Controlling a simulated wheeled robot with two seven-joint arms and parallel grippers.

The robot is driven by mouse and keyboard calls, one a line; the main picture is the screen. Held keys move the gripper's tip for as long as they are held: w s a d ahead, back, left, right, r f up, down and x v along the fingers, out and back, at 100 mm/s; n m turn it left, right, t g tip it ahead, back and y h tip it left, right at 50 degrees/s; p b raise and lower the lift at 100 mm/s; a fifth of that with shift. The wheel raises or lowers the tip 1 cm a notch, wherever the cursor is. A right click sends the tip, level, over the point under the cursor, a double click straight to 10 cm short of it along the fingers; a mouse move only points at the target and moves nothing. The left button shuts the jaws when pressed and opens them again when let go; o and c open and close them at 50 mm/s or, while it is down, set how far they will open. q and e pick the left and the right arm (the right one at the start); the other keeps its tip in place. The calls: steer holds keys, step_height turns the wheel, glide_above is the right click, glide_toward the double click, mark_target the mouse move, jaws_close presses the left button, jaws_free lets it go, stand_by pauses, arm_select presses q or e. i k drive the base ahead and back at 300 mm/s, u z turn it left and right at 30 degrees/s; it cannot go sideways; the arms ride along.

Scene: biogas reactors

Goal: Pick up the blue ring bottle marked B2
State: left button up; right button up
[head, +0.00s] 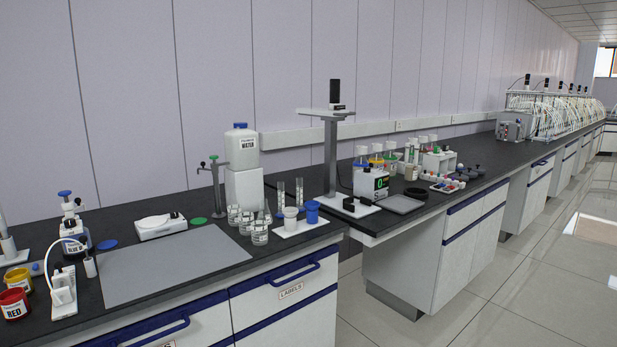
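A bottle with a blue band (361,160) stands at the left end of a row of bottles with coloured bands, far back on the second bench. It is small and partly hidden behind a white device with a green display (371,185). I cannot read a B2 mark on it. Beside it stand bottles with a yellow band (376,161) and a red band (391,162). Neither of my grippers is in view.
A near bench (215,285) holds a grey mat (165,265), a white water container (242,150), several small jars (260,232) and a dispenser bottle (76,236). A grey stand (331,150) rises before the banded bottles. The tiled floor (530,270) at right is clear.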

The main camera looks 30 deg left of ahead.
mark_target(361, 161)
steer(key=z, duration=0.8)
steer(key=i, duration=2.4)
steer(key=u, duration=0.45)
steer(key=i, duration=1.25)
steer(key=u, duration=1.85)
steer(key=i, duration=0.6)
steer(key=u, duration=0.4)
